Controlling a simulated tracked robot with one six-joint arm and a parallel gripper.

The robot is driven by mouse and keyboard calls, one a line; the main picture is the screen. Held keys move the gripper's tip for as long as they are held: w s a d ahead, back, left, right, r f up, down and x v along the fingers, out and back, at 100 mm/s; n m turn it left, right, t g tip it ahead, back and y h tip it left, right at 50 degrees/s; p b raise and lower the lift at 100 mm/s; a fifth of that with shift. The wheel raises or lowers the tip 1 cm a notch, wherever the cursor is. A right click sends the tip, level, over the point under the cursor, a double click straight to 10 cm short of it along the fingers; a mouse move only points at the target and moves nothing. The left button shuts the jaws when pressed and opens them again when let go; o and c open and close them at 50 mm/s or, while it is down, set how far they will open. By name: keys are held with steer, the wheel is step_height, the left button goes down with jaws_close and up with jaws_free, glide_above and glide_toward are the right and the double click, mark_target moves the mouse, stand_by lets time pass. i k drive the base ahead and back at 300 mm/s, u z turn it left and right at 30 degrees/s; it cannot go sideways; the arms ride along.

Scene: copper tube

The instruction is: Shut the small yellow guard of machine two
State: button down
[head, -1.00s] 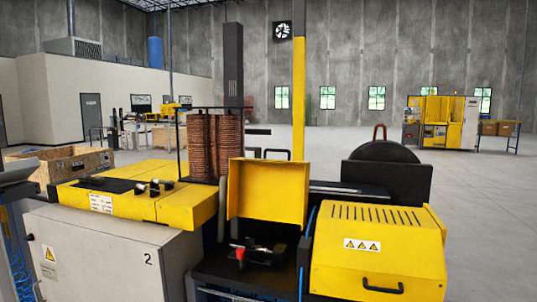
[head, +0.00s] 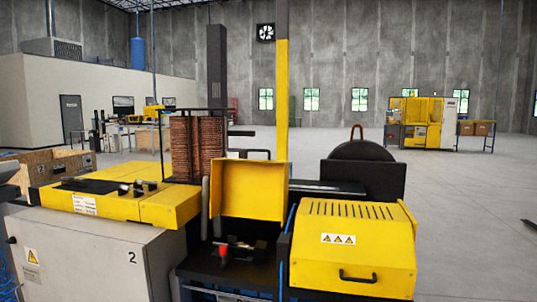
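Machine two is the grey cabinet marked "2" (head: 92,256) with a yellow top, in the lower left of the head view. The small yellow guard (head: 247,189) stands raised and open near the middle, behind a dark recess. In the recess are a dark fixture (head: 240,250) and a red knob (head: 223,249). The yellow post rises behind the guard's right side. I cannot make out my gripper in this view.
A larger yellow cover (head: 350,250) with a black handle is down, right of the recess. Coiled copper tube (head: 194,146) stands behind the guard. A dark sliver (head: 530,223) at the right edge is unclear. Open floor (head: 450,200) lies to the right.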

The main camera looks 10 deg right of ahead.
mark_target(246, 188)
steer(key=z, duration=0.05)
steer(key=i, duration=1)
steer(key=u, duration=0.05)
